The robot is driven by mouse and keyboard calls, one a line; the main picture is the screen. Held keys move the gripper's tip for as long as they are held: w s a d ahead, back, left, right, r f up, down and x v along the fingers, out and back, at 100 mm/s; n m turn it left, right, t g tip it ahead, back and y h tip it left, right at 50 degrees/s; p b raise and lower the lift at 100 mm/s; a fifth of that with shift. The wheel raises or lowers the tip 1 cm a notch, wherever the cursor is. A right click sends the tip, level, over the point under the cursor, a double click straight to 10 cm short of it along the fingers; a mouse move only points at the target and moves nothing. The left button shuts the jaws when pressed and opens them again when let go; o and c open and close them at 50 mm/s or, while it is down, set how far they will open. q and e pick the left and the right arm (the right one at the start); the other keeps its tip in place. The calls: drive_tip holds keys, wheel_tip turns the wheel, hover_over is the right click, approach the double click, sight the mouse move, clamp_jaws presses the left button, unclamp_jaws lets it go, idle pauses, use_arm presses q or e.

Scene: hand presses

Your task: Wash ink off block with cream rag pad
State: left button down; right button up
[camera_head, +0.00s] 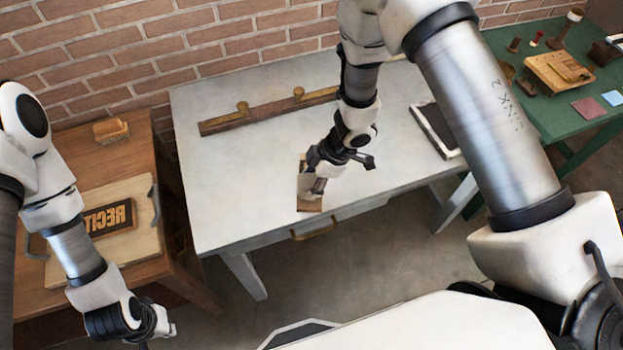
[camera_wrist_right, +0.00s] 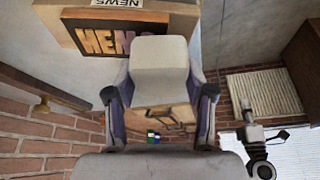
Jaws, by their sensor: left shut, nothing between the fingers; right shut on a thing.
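My left gripper (camera_head: 155,328) is shut and empty at the bottom left, away from the block.
A wooden bar with knobs (camera_head: 265,110) lies at the back of the white table. A dark framed tray (camera_head: 436,130) is at its right. The left wooden table holds another lettered block (camera_head: 108,218) on a board. A green table (camera_head: 560,115) with small items stands at right.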

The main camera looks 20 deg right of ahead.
drive_tip(key=shift+f, duration=0.5)
